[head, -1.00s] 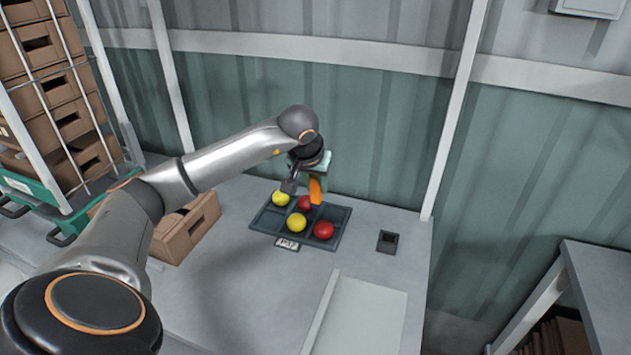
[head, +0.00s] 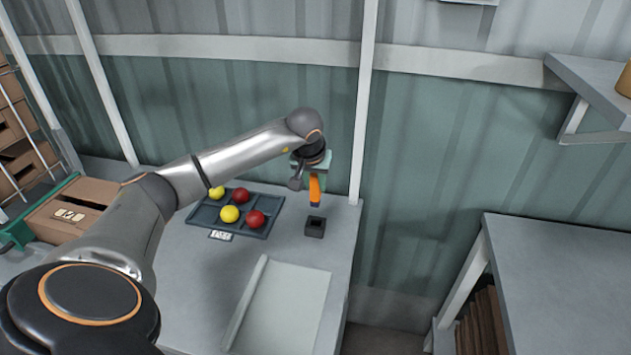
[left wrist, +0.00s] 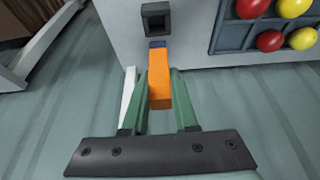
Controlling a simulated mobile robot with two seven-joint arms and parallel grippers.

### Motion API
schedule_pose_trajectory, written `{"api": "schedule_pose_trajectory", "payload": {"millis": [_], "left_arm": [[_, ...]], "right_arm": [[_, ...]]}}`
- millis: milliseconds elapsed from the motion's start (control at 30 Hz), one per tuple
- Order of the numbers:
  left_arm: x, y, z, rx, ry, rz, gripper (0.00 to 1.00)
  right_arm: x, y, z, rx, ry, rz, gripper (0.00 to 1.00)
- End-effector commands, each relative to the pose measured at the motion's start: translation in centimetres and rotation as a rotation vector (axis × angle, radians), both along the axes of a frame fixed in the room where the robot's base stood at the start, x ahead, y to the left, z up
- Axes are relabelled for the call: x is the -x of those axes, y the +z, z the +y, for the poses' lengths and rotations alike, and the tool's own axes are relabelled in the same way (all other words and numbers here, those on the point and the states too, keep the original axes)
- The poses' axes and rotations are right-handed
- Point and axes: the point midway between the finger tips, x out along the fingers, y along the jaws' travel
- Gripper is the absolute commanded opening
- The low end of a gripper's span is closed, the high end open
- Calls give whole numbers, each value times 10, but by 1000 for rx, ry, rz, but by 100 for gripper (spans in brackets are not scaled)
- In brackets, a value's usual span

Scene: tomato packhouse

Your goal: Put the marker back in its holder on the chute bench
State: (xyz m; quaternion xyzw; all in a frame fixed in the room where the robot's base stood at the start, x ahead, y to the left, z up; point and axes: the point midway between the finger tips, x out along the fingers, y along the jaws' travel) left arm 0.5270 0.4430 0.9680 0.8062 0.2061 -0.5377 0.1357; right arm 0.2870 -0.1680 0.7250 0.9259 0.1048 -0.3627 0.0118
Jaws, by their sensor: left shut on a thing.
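My left gripper (head: 314,178) is shut on the orange marker (head: 314,190). In the left wrist view the marker (left wrist: 159,88) lies between the two green fingers, with its dark blue tip pointing to the holder. The holder is a small dark square cup (head: 315,227) with an open top, on the chute bench (head: 190,270) near its right edge. In the head view the marker hangs upright just above and behind the holder, apart from it. In the left wrist view the holder (left wrist: 156,9) looks empty. My right gripper is not in view.
A dark divided tray (head: 262,232) with red and yellow tomatoes sits left of the holder. A pale chute plate (head: 285,305) lies in front. A cardboard box (head: 75,214) stands at the left. The wall (head: 230,110) is close behind; another table (head: 550,270) stands right.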

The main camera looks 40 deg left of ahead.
Motion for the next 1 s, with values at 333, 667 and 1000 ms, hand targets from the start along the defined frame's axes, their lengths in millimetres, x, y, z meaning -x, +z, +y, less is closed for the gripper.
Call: {"api": "schedule_pose_trajectory", "payload": {"millis": [333, 667, 1000], "left_arm": [[0, -17, 0, 1, 1, 1, 0], [0, -47, 0, 1, 1, 1, 0], [0, -54, 1, 0, 1, 0, 0]], "right_arm": [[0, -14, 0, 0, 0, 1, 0], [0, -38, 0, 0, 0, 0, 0], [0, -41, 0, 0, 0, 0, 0]]}}
